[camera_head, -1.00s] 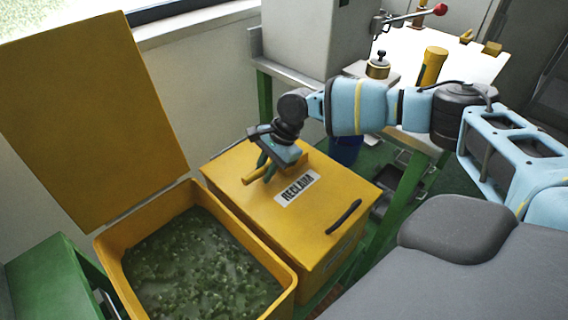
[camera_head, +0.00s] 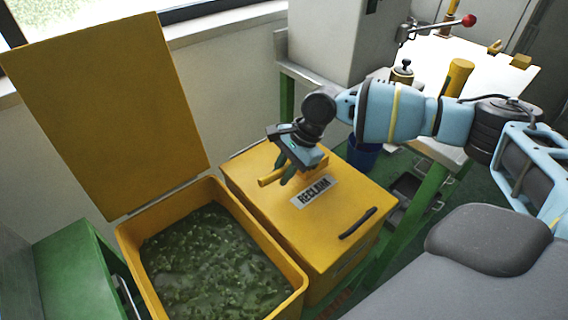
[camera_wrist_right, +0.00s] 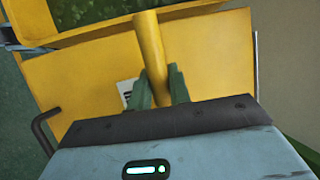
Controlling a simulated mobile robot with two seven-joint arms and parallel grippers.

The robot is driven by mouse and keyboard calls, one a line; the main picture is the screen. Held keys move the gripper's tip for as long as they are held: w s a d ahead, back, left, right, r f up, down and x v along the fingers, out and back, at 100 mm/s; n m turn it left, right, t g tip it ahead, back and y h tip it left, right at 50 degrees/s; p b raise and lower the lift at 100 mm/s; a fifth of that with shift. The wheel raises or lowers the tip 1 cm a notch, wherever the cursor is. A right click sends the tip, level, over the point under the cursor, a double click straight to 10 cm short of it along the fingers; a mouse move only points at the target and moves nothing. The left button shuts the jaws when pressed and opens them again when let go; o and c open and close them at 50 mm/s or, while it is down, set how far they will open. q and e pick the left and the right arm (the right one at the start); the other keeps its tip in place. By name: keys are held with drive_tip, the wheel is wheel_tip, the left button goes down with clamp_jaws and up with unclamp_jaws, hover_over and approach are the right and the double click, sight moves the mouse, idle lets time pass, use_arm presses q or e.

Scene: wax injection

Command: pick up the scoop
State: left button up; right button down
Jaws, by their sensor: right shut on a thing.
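The scoop (camera_head: 271,178) shows as a yellow handle on the lid of the yellow box labelled RECLAIM (camera_head: 318,223). In the right wrist view the scoop handle (camera_wrist_right: 150,50) runs between the two green fingers. My right gripper (camera_head: 287,176) is shut on this handle, just above the lid near its back left part. The right gripper also shows in the right wrist view (camera_wrist_right: 158,88). The rest of the scoop is hidden behind the gripper. My left gripper is not in view.
An open yellow bin (camera_head: 125,240) with green wax pieces (camera_head: 210,265) stands left of the box, its lid (camera_head: 105,110) raised. A green stand (camera_head: 80,280) is at far left. A worktable (camera_head: 490,72) with a yellow cylinder (camera_head: 458,76) and a red-knobbed lever (camera_head: 468,20) is at back right.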

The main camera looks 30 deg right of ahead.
drive_tip(key=s+a+r+p, duration=0.1)
drive_tip(key=s+a, duration=0.6)
drive_tip(key=s, duration=0.3)
drive_tip(key=shift+s+p, duration=0.25)
drive_tip(key=shift+p, duration=0.1)
drive_tip(key=shift+w+r, duration=0.1)
drive_tip(key=shift+r, duration=0.1)
wheel_tip(320, 180, up, 10)
drive_tip(key=d+n+g+h, duration=0.1)
drive_tip(key=n+g, duration=0.5)
drive_tip(key=n, duration=0.9)
drive_tip(key=shift+s+n+h, duration=0.2)
drive_tip(key=shift+n+h, duration=0.2)
drive_tip(key=shift+h, duration=0.3)
drive_tip(key=shift+w+a+f, duration=0.1)
